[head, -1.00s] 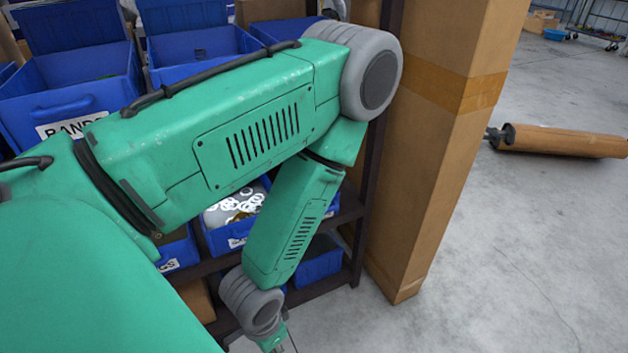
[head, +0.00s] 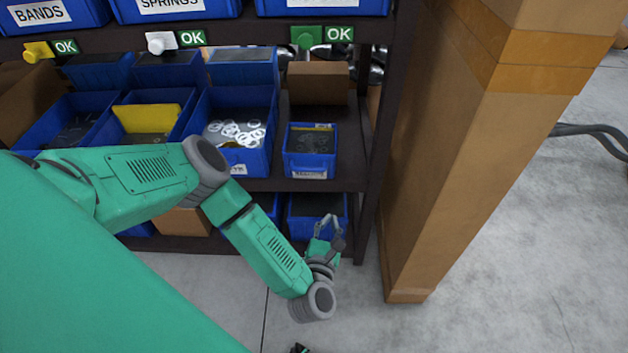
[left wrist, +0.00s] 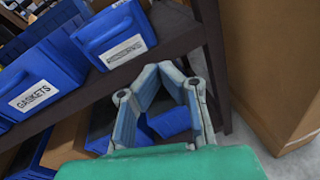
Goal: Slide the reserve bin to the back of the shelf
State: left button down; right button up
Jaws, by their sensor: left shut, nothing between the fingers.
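A small blue bin (head: 310,165) with a white label, too blurred to read surely, stands at the front right of the middle shelf, with open shelf and a cardboard piece behind it. It looks like the reserve bin, and its front shows in the left wrist view (left wrist: 118,42). My left gripper (head: 328,222) is shut and empty, below that shelf and in front of a lower blue bin (head: 303,222). In the left wrist view the closed fingers (left wrist: 163,68) are below and right of the small bin, apart from it.
A larger bin of pale rings (head: 262,150) stands left of the small bin. A dark shelf post (head: 380,130) and a tall cardboard column (head: 440,170) stand to the right. The shelf edge (head: 285,185) runs above my gripper.

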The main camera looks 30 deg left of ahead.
pick_arm(q)
jog(key=a+n+y, duration=0.3)
jog(key=a+n, duration=0.1)
jog(key=a, duration=0.1)
jog(key=b, duration=1)
send_near(310, 174)
jog(key=w+r, duration=0.2)
jog(key=shift+n+y, duration=0.3)
jog(key=x, duration=0.5)
jog(key=shift+a+b, duration=0.4)
jog(key=shift+w+d+r, duration=0.1)
jog(key=shift+w+d, duration=0.05)
jog(key=shift+w, duration=0.25)
jog(key=shift+a, duration=0.35)
jog(key=shift+w+a+f, duration=0.2)
jog(key=shift+a, duration=0.05)
jog(key=b+x, duration=0.4)
jog(key=x, duration=0.2)
jog(key=shift+w+d+f, duration=0.15)
jog(key=shift+d+f, duration=0.05)
jog(key=shift+w+a+r+b, duration=0.15)
jog(key=shift+w+b, duration=0.15)
jog(key=shift+w+a, duration=0.1)
jog(key=shift+w, duration=0.05)
jog(key=shift+a+r, duration=0.1)
pick_arm(e)
notch_tip(310, 174, down, 15)
jog(key=a, duration=0.1)
